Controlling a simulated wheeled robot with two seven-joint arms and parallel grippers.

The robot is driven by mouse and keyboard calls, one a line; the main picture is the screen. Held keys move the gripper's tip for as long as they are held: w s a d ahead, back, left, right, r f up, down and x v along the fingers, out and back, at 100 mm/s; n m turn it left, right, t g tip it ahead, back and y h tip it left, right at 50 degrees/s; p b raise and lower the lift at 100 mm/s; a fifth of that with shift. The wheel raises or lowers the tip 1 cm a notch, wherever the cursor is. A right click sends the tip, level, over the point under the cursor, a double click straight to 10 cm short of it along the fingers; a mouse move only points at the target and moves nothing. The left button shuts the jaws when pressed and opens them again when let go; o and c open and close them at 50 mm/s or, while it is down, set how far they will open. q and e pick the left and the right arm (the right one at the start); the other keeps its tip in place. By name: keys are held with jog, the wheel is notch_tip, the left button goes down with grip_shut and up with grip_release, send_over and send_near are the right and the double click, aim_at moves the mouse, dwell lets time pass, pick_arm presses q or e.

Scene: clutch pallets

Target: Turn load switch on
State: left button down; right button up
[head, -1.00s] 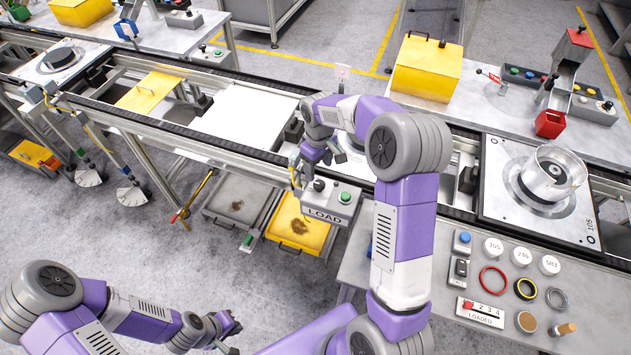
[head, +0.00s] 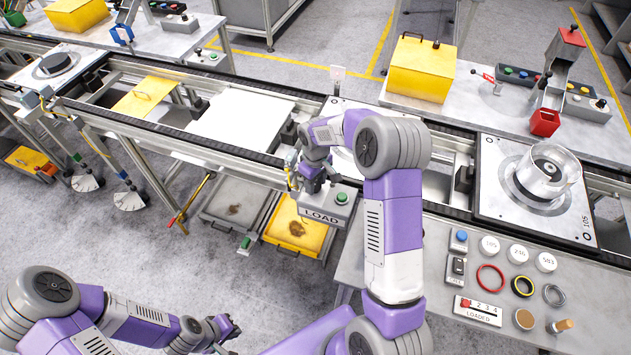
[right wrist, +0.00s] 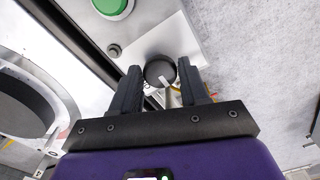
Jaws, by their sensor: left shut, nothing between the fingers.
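The load box (head: 330,211), a grey control box labelled LOAD, stands at the front edge of the line in the head view. The load switch (right wrist: 159,70) is a round black knob with a white mark, seen in the right wrist view; my gripper hides it in the head view. My right gripper (head: 313,182) is over it; in the right wrist view the fingers (right wrist: 159,78) stand open on either side of the knob, with small gaps seeming to show. My left gripper (head: 228,330) is shut and empty, low at the left, far from the box.
A green button (head: 342,198) sits beside the knob on the box. A conveyor pallet (head: 492,172) with a metal housing is at the right. A front table (head: 400,258) holds tokens, rings and a LOADED counter (head: 478,311). A yellow bin (head: 297,232) is below.

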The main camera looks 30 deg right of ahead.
jog(key=c, duration=0.6)
jog(key=shift+m, duration=0.4)
jog(key=m+b, duration=0.1)
jog(key=m, duration=0.4)
jog(key=shift+m, duration=0.3)
jog(key=m, duration=0.5)
jog(key=shift+r, duration=0.1)
jog(key=shift+m, duration=0.4)
jog(key=o, duration=1)
jog(key=shift+o, duration=0.2)
